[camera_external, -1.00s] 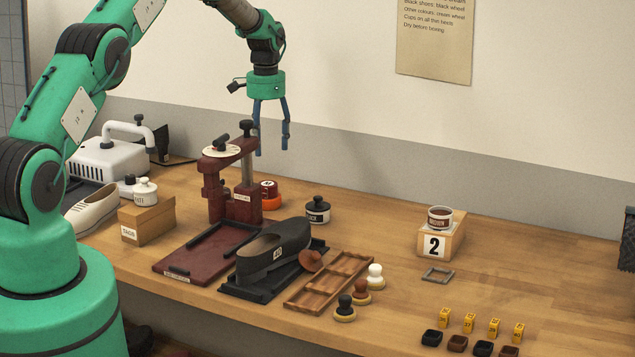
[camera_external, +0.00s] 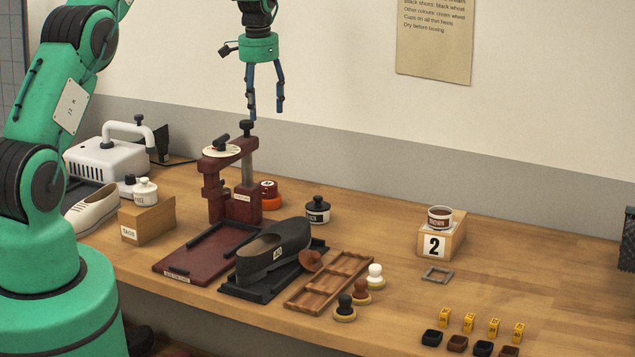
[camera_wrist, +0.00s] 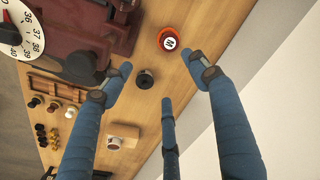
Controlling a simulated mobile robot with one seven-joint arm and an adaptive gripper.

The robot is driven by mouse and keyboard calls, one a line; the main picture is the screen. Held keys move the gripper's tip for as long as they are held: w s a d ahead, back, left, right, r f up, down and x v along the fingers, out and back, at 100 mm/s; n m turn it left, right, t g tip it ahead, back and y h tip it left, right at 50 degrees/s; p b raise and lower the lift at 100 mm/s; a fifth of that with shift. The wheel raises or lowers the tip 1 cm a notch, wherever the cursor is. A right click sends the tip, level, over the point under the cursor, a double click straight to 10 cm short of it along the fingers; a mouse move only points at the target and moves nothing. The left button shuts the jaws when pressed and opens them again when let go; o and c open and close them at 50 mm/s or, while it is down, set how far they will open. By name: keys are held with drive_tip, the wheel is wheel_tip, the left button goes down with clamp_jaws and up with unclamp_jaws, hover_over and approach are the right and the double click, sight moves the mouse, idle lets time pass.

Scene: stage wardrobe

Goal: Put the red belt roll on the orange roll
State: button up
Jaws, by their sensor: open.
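The red belt roll (camera_external: 268,187) sits on top of the orange roll (camera_external: 272,202), beside the dark red press on the bench. Its outer edge looks upright and level, though the press partly hides the pair's left side. In the wrist view the red roll's white label (camera_wrist: 169,43) faces up, with the orange roll (camera_wrist: 162,35) showing around and beneath it. My gripper (camera_external: 265,109) is open and empty, pointing down in the air well above the rolls and touching nothing.
The dark red press (camera_external: 246,178) with a white dial stands just left of the rolls. A black-capped jar (camera_external: 317,212) stands to their right. A black shoe (camera_external: 272,250) and a wooden tray (camera_external: 328,283) lie in front.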

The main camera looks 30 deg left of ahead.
drive_tip(key=s+d+r+n+t, duration=0.2)
drive_tip(key=s+d+r+t, duration=0.1)
drive_tip(key=s+r, duration=2.3)
drive_tip(key=s+d+n+t, duration=0.2)
drive_tip(key=s, duration=2.9)
drive_tip(key=shift+f+n, duration=0.35)
drive_tip(key=shift+n, duration=0.05)
wheel_tip(320, 180, down, 10)
drive_tip(key=b, duration=1)
drive_tip(key=shift+o, duration=0.2)
